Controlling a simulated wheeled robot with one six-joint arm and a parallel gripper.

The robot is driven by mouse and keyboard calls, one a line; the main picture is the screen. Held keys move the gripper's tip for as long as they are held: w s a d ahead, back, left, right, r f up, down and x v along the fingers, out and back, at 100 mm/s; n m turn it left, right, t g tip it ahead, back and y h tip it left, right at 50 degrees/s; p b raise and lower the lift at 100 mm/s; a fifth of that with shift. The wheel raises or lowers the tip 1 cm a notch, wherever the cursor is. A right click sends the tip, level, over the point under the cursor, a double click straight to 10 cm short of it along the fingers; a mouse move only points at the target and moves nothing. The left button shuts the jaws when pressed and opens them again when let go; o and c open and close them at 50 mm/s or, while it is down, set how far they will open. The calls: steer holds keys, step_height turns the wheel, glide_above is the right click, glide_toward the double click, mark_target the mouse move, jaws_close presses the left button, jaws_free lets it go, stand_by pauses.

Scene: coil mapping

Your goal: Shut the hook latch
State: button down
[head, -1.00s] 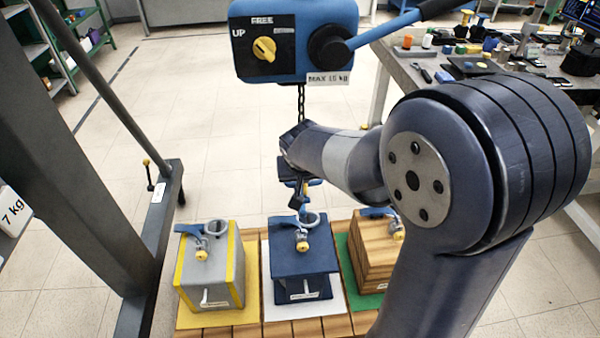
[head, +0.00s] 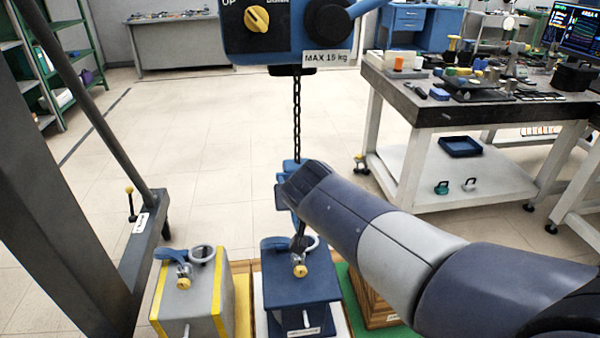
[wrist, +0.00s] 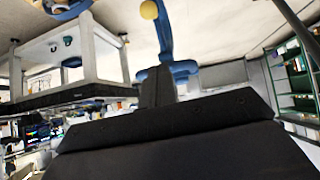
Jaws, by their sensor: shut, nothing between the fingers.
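The blue hook (head: 281,194) hangs on a dark chain (head: 297,120) under the blue hoist, largely hidden behind my gripper in the head view. In the wrist view, a blue part (wrist: 166,45) with a yellow ball (wrist: 148,10) shows just beyond my finger. I cannot tell whether its latch is open or shut. My gripper (head: 299,238) is shut and empty, pointing down beside the hook, its tip low over the dark blue box. In the wrist view its dark finger (wrist: 157,86) overlaps the blue part; contact is unclear.
The dark blue box (head: 296,287), with a ring and yellow-knobbed fitting on top, stands below. A grey-yellow box (head: 190,295) stands left, a wooden box (head: 372,302) right. A grey frame post (head: 62,190) is at left, a workbench (head: 440,112) at right. Floor behind is clear.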

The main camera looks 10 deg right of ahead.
steer(key=shift+r, duration=0.15)
steer(key=shift+r+p, duration=0.5)
steer(key=shift+r, duration=0.2)
